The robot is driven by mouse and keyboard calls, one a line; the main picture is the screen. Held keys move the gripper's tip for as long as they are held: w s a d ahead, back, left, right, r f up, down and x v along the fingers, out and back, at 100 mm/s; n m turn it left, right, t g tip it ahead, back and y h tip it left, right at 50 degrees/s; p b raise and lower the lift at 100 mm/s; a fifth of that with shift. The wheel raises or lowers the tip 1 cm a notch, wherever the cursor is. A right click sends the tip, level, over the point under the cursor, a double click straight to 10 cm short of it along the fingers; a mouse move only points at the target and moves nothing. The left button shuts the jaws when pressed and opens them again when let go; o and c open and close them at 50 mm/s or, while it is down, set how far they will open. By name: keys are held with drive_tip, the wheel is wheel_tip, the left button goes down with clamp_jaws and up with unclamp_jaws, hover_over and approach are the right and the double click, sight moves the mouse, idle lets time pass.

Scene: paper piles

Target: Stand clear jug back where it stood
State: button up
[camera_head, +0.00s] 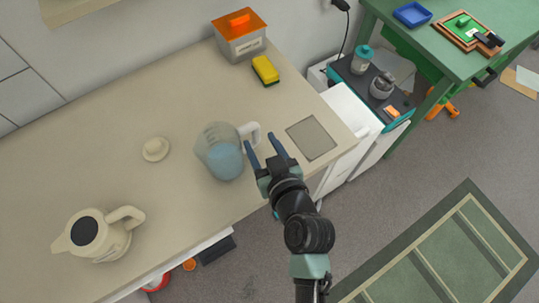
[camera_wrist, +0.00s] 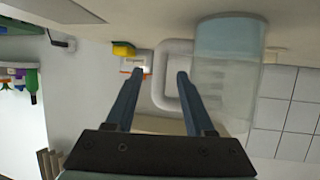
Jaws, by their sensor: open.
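The clear jug (camera_head: 219,158) stands upright on the beige counter, with light blue in its lower part and a white handle (camera_head: 253,130) facing right. My gripper (camera_head: 260,140) is open at the handle, its two blue fingers pointing toward it. In the wrist view, the jug (camera_wrist: 230,75) appears inverted at the right. Its handle (camera_wrist: 156,90) shows between and behind the spread fingers (camera_wrist: 161,75). I cannot tell whether a finger touches the handle.
A grey square (camera_head: 311,138) lies on the counter (camera_head: 110,115) right of my gripper. A cream kettle (camera_head: 100,238), a small cream lid-like piece (camera_head: 156,149), a yellow sponge (camera_head: 265,70) and an orange-topped grey box (camera_head: 240,38) also stand there. A green table (camera_head: 460,70) is at upper right.

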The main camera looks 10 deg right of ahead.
drive_tip(key=v, duration=0.5)
drive_tip(key=w+a+r+t, duration=0.1)
drive_tip(key=w+r+t, duration=0.15)
drive_tip(key=r, duration=0.65)
drive_tip(key=w+a+r+t, duration=0.15)
drive_tip(key=w+r, duration=0.25)
drive_tip(key=r, duration=0.6)
drive_tip(key=w+a+r+t, duration=0.15)
drive_tip(key=w+r, duration=0.25)
drive_tip(key=r, duration=0.5)
drive_tip(key=s+a+r+t, duration=0.1)
drive_tip(key=s+r+t, duration=0.1)
drive_tip(key=r, duration=0.7)
drive_tip(key=s+a+r+t+h, duration=0.1)
drive_tip(key=s+r+t, duration=0.2)
drive_tip(key=r, duration=0.6)
drive_tip(key=s+a+r+m+t, duration=0.1)
drive_tip(key=s+r+t, duration=0.2)
drive_tip(key=r, duration=0.7)
drive_tip(key=shift+s+h, duration=0.3)
drive_tip(key=shift+s, duration=0.75)
drive_tip(key=shift+r+t, duration=0.1)
drive_tip(key=shift+t, duration=0.15)
